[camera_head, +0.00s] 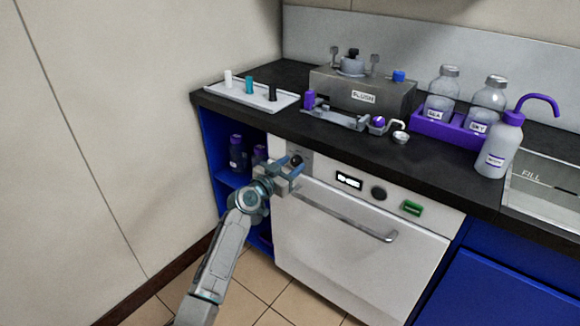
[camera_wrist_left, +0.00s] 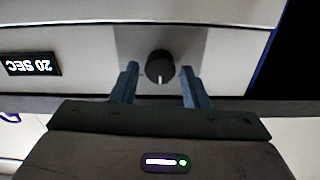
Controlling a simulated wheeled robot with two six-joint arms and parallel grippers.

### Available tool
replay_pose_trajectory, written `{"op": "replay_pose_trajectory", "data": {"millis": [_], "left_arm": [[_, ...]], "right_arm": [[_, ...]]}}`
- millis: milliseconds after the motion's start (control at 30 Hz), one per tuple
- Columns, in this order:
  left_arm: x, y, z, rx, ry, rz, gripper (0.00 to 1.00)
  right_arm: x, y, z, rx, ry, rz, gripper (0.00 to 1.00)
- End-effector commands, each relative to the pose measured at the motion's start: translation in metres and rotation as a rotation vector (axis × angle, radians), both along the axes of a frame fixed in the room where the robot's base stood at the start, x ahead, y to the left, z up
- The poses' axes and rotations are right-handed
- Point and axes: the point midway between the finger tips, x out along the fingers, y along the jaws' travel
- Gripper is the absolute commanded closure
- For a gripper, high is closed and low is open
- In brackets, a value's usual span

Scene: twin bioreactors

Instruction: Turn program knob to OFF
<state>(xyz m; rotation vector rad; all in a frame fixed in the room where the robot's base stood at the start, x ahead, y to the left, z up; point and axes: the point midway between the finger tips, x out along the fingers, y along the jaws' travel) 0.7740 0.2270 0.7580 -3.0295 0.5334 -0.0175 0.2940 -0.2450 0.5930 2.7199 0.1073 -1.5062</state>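The program knob (camera_wrist_left: 160,66) is a small black round knob with a white pointer line, on a grey plate of the white appliance front (camera_head: 340,245). In the wrist view its line points toward the bottom of the picture. The knob also shows in the head view (camera_head: 297,160), at the appliance's upper left. My left gripper (camera_head: 292,168) is at the knob. In the left wrist view its two blue fingers (camera_wrist_left: 160,70) stand open, one on each side of the knob, with gaps visible. Any OFF marking is not readable. My right gripper is not in view.
A display (camera_head: 349,181) reads 20 SEC upside down in the wrist view. Right of it are a dark round control (camera_head: 379,193) and a green switch (camera_head: 412,208). A bar handle (camera_head: 345,217) sticks out below. The dark counter (camera_head: 440,160) overhangs above, holding bottles and a tray (camera_head: 250,96).

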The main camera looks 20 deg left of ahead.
Motion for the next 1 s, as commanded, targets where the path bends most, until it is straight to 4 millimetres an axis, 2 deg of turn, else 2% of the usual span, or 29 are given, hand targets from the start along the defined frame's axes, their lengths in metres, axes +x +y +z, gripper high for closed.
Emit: {"op": "replay_pose_trajectory", "data": {"millis": [33,133,167,567,1000], "left_arm": [[-0.0001,0.0001,0.0000,0.000,0.000,0.000,0.69],[-0.0002,0.0002,-0.0001,0.000,0.000,0.000,0.89],[-0.0002,0.0002,-0.0001,0.000,0.000,0.000,0.93],[-0.0003,0.0003,-0.0002,-0.069,0.025,0.000,0.93],[-0.0001,0.0009,0.0001,-0.406,0.148,0.000,0.93]], "right_arm": [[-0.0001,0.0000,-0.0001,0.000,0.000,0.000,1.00],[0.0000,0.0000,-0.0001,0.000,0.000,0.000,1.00],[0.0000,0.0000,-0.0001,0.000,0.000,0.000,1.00],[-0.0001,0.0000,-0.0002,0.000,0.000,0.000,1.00],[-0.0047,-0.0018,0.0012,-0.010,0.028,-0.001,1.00]]}}
